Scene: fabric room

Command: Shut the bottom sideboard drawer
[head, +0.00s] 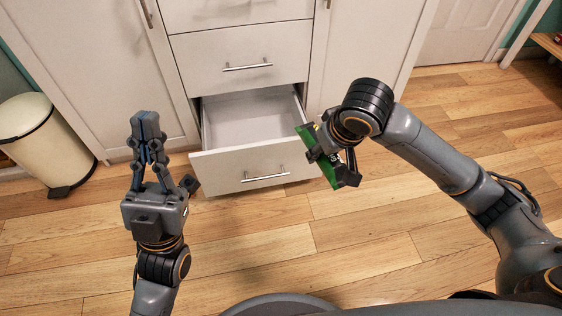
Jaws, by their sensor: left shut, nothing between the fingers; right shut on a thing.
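The bottom drawer (255,169) of the white sideboard (236,45) is pulled out, with its bar handle on the front. The inside that shows looks empty. My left gripper (144,120) is shut and empty, to the left of the drawer front and apart from it. My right gripper (335,168) is shut on a green item (327,172), by the drawer's right front corner. The item partly overlaps that corner in the picture; I cannot tell whether it touches.
A cream pedal bin (45,140) stands on the left. The closed drawer (240,58) above has its own handle. Wooden floor (250,255) in front of the drawer is clear. A wooden shelf (545,42) shows at the top right.

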